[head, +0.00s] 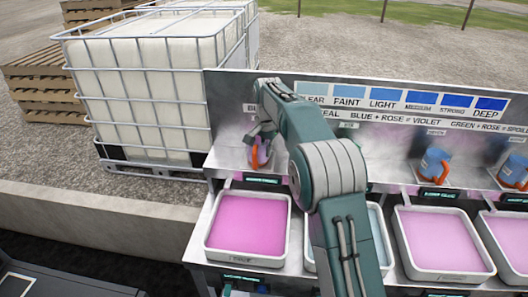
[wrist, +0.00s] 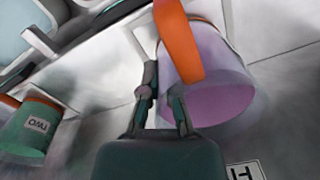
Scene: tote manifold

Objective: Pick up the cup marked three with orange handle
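A translucent purple-pink cup with an orange handle (head: 259,154) stands on the metal shelf at the left end of the station. It fills the upper right of the wrist view (wrist: 215,92), with its handle toward the top; no marking on it can be read. My gripper (head: 262,132) is right at this cup. In the wrist view its two fingertips (wrist: 164,92) are apart with nothing held between them, just short of the handle and beside the cup wall. A green cup marked TWO with an orange handle (wrist: 30,125) is at the left of the wrist view.
Blue cups with orange handles (head: 435,163) and (head: 514,170) stand farther right on the shelf. Trays of pink liquid (head: 208,240) sit in front, with a pale-blue one partly behind my arm. A labelled back panel (head: 232,92) rises behind the shelf.

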